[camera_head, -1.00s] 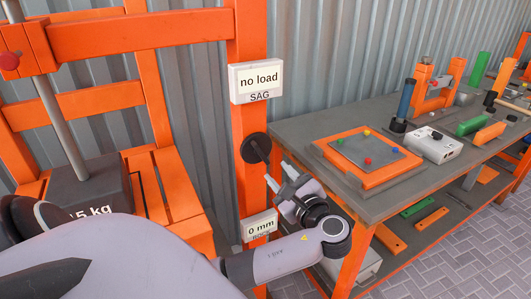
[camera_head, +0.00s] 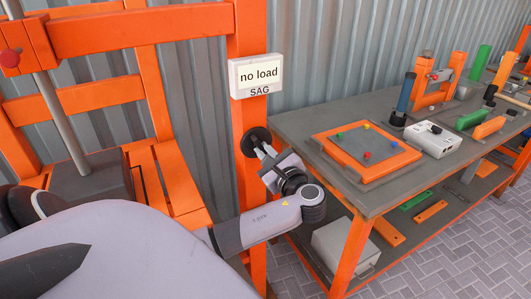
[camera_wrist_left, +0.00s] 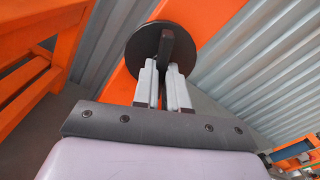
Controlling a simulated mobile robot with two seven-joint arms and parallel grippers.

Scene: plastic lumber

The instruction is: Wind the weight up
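The dark weight block (camera_head: 88,180) sits at the left on the orange frame, on a grey rod (camera_head: 62,125); my arm covers its front. A round black crank disc (camera_head: 256,141) is on the orange post, and it also shows in the left wrist view (camera_wrist_left: 140,55). A dark handle (camera_wrist_left: 166,48) sticks out from the disc. My left gripper (camera_head: 265,152) is at the handle, its two pale fingers (camera_wrist_left: 162,76) close together on either side and apparently closed on it. My right gripper is not in view.
A "no load" SAG display (camera_head: 258,76) is on the post above the crank. A grey workbench (camera_head: 290,130) on the right carries an orange tray (camera_head: 365,152), a white box (camera_head: 430,138) and several tools. A grey box (camera_head: 345,248) stands under it.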

